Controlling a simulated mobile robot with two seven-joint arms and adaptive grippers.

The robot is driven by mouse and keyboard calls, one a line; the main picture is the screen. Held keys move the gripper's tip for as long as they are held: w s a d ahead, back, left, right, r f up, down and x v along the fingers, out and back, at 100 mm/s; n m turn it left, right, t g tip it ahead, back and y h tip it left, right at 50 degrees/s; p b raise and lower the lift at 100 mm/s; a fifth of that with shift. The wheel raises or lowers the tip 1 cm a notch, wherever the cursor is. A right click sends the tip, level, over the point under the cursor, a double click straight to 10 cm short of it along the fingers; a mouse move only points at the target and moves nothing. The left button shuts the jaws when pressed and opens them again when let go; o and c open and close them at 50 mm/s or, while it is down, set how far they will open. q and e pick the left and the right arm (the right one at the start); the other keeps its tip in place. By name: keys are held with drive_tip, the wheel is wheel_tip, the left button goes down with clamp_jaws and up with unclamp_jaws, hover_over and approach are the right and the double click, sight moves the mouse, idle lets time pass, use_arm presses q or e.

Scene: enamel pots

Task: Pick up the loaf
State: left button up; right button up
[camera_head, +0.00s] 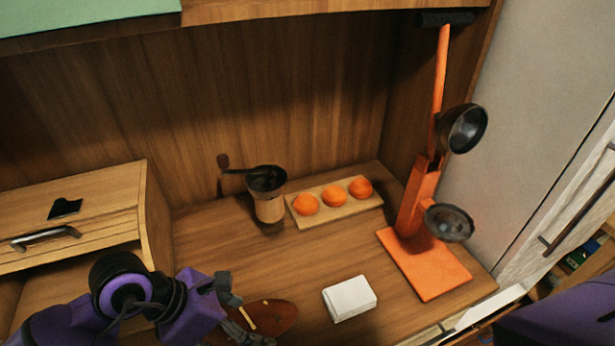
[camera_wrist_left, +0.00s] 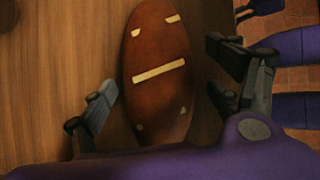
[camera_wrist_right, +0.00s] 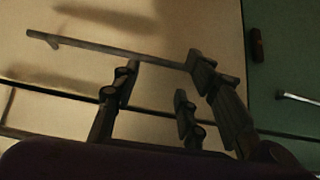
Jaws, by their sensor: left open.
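The loaf (camera_head: 278,316) is a dark brown oval with pale yellow marks, lying on the wooden counter at the bottom of the head view. In the left wrist view the loaf (camera_wrist_left: 158,55) lies lengthwise between the fingers of my left gripper (camera_wrist_left: 162,85). This gripper is open, with a gap on each side of the loaf. In the head view my left gripper (camera_head: 240,318) is at the loaf's left and hides part of it. My right gripper (camera_wrist_right: 163,72) has its fingers apart with nothing seen between them, in front of pale cabinet fronts.
A white block (camera_head: 349,298) lies right of the loaf. An orange stand (camera_head: 430,265) with dark pans is farther right. Behind are a tray (camera_head: 340,214) of orange balls and a dark-topped cup (camera_head: 268,205). A wooden box (camera_head: 95,205) stands left. A bar handle (camera_wrist_right: 90,48) is near my right gripper.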

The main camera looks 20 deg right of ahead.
use_arm(q)
drive_tip(key=shift+w+d+f, duration=0.1)
drive_tip(key=shift+d+f, duration=0.1)
drive_tip(key=shift+f, duration=0.1)
drive_tip(key=c, duration=1.5)
drive_tip(key=shift+c, duration=0.3)
drive_tip(key=shift+r, duration=0.1)
